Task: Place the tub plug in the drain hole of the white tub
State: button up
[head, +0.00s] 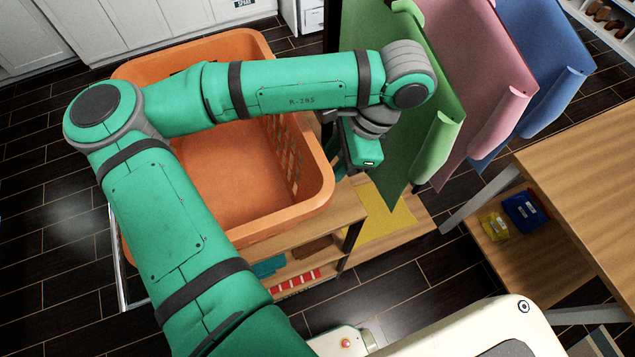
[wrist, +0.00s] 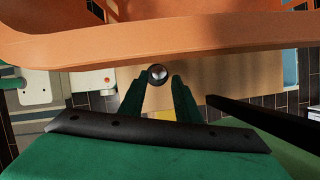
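My gripper (wrist: 159,78) has its two green fingers a short way apart in the wrist view. A small round thing with a dark rim and shiny middle, which looks like the tub plug (wrist: 158,74), sits between the fingertips and seems held by them. In the head view my gripper (head: 343,168) points down beside the right wall of the orange basket, above the wooden shelf unit. The plug cannot be made out there. I see no white tub or drain hole in either view.
The orange basket (head: 321,187) stands close left of my gripper; its rim (wrist: 60,48) crosses the wrist view. Green (head: 440,150), pink (head: 490,90) and blue (head: 545,60) cloths hang close at right. A yellow cloth (head: 385,215) lies on the shelf unit. A wooden table (head: 590,190) stands right.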

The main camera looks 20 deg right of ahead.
aim_at(319, 192)
jog(key=shift+s+x, duration=0.1)
jog(key=shift+x, duration=1.25)
jog(key=shift+s+x, duration=0.15)
jog(key=shift+x, duration=1.2)
grip_shut()
